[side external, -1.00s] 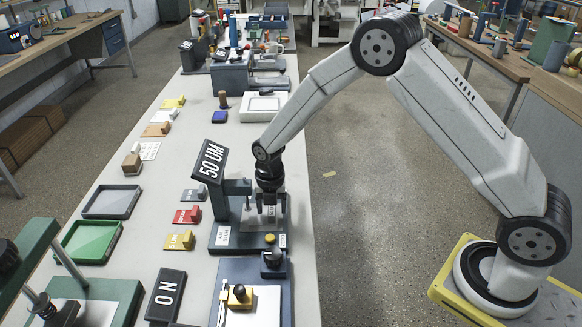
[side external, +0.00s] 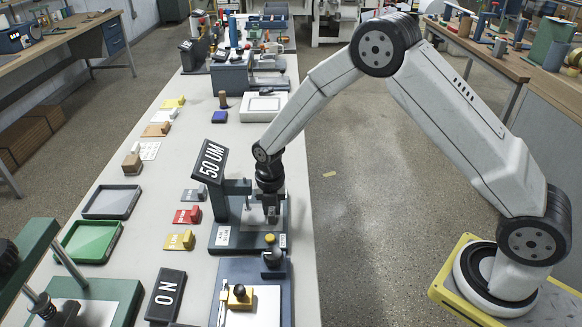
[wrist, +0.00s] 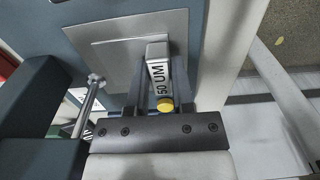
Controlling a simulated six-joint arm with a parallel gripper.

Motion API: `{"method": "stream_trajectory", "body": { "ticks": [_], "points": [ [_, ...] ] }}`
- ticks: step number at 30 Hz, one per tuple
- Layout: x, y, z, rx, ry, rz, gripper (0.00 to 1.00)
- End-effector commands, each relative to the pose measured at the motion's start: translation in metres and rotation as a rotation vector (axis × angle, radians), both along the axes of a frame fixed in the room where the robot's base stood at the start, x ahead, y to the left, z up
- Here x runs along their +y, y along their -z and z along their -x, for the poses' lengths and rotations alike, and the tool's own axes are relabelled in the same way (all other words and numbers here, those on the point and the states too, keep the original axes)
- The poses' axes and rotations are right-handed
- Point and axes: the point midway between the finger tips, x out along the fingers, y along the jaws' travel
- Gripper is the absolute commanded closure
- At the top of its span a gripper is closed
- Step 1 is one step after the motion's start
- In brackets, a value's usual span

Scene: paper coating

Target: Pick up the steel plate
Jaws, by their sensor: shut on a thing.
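The steel plate (wrist: 118,52) is a thin grey square under my gripper in the wrist view. It lies on a larger grey sheet on the dark base. A pale upright block (wrist: 157,50) labelled "50 UM" stands at the plate's right part like a handle. My gripper (wrist: 160,75) is shut on this block, one finger on each side. In the side external view, my gripper (side external: 269,207) points down over the plate (side external: 254,219) at the dark stand with the "50 UM" sign. The fingers hide part of the plate. No gap under the plate can be made out.
The "50 UM" sign (side external: 212,162) and its post stand close left of my gripper. A yellow-topped knob (side external: 270,239) is just in front. Red (side external: 187,216) and yellow (side external: 179,240) tagged pieces lie to the left.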

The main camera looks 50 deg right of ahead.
Motion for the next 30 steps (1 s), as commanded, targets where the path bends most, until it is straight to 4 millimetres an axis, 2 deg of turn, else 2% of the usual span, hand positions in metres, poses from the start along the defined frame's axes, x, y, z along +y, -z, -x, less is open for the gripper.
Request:
{"method": "stream_trajectory", "body": {
  "ticks": [8, 15, 23, 30],
  "points": [
    [0.000, -0.002, 0.000, -0.001, 0.000, 0.000, 1.00],
    [0.000, -0.018, -0.001, -0.002, 0.000, -0.001, 1.00],
    [-0.025, -0.016, 0.025, 0.001, 0.003, 0.000, 1.00],
    [-0.058, -0.016, 0.058, 0.001, 0.005, 0.000, 1.00]
  ]
}}
